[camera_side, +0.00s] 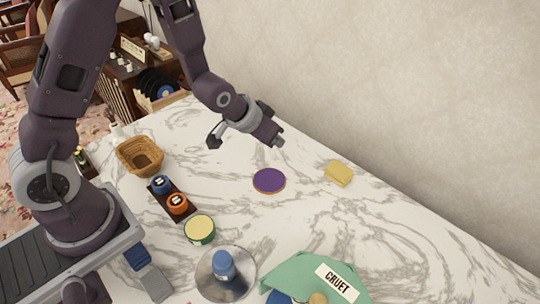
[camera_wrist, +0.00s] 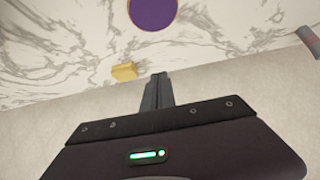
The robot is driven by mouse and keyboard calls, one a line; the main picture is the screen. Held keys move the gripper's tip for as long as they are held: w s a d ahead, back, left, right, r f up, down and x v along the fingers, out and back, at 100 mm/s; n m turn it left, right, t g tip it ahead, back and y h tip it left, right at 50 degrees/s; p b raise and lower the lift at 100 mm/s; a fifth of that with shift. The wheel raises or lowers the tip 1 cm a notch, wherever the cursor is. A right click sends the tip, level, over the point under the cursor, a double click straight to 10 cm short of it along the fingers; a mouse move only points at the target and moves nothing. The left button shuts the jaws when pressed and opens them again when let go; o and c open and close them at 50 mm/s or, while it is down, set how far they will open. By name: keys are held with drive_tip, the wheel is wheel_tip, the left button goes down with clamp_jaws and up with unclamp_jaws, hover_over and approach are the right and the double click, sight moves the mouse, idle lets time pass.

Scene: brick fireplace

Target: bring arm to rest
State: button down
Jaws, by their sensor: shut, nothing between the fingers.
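My gripper (camera_side: 279,143) is in the air above the far part of the marble table (camera_side: 330,220), near the wall. In the wrist view my gripper (camera_wrist: 158,78) shows its fingers together with nothing between them. A purple disc (camera_side: 269,180) lies flat on the table below it, apart from it. The disc also shows at the top of the wrist view (camera_wrist: 153,12). A yellow block (camera_side: 339,173) lies to the right of the disc, and it also shows in the wrist view (camera_wrist: 124,71).
A wicker basket (camera_side: 139,156), a dark tray (camera_side: 157,190) with blue and orange jars, and a round yellow-topped tin (camera_side: 199,229) stand at left. A blue-topped item sits on a round plate (camera_side: 243,289). A green cloth (camera_side: 345,279) labelled CRUET lies in front. The wall (camera_side: 420,90) borders the table.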

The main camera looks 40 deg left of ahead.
drive_tip(key=w+r+v, duration=0.1)
drive_tip(key=w+v, duration=0.1)
drive_tip(key=v, duration=1)
drive_tip(key=s+r+g, duration=0.1)
drive_tip(key=s+r, duration=0.3)
drive_tip(key=s, duration=0.7)
drive_tip(key=s+r, duration=0.5)
drive_tip(key=s, duration=0.6)
drive_tip(key=shift+a+r+g, duration=0.25)
drive_tip(key=shift+a+g, duration=0.15)
drive_tip(key=shift+a, duration=0.05)
